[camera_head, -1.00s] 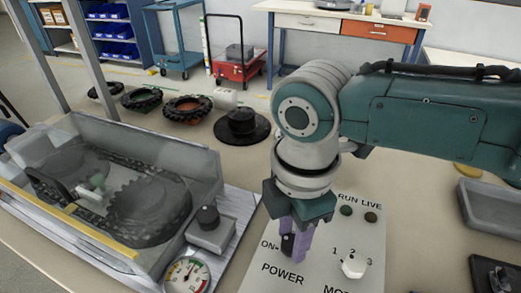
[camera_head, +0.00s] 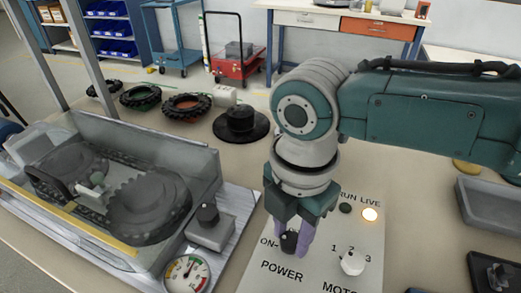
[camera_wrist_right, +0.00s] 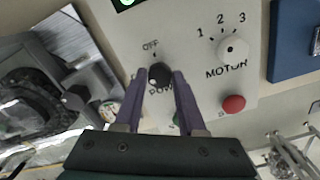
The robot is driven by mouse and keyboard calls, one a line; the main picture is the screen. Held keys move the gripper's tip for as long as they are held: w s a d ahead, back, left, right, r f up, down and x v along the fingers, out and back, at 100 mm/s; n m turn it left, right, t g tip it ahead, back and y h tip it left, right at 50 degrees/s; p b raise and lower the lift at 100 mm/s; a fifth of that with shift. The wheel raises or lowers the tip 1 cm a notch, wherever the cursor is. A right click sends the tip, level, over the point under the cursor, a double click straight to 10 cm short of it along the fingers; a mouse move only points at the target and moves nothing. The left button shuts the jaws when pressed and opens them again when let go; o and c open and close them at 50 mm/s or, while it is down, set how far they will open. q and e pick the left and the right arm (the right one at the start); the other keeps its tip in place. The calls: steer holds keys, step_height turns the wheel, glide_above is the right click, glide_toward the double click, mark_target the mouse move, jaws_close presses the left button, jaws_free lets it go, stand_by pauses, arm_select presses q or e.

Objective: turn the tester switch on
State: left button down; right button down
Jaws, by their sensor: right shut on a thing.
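The black power switch knob (camera_head: 289,242) sits on the pale tester panel (camera_head: 262,283), beside the ON mark and above the word POWER. My right gripper (camera_head: 291,229) reaches down over it with purple fingers, shut on the knob. In the right wrist view the knob (camera_wrist_right: 159,75) shows between the fingertips of the gripper (camera_wrist_right: 164,82), with the OFF mark above it. The LIVE lamp (camera_head: 370,214) glows warm white; the RUN lamp (camera_head: 345,208) looks dark in the head view. My left gripper is not in view.
The white motor dial (camera_head: 352,262) is right of the power knob. A red button (camera_wrist_right: 233,104) shows in the wrist view. A clear-walled case with gears (camera_head: 150,208), a black knob box (camera_head: 208,230) and a gauge (camera_head: 187,273) stand left. A grey tray (camera_head: 490,205) lies right.

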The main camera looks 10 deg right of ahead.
mark_target(290, 240)
steer(key=c, duration=0.5)
jaws_free()
step_height(290, 240, up, 10)
steer(key=p, duration=0.1)
steer(key=shift+p, duration=0.3)
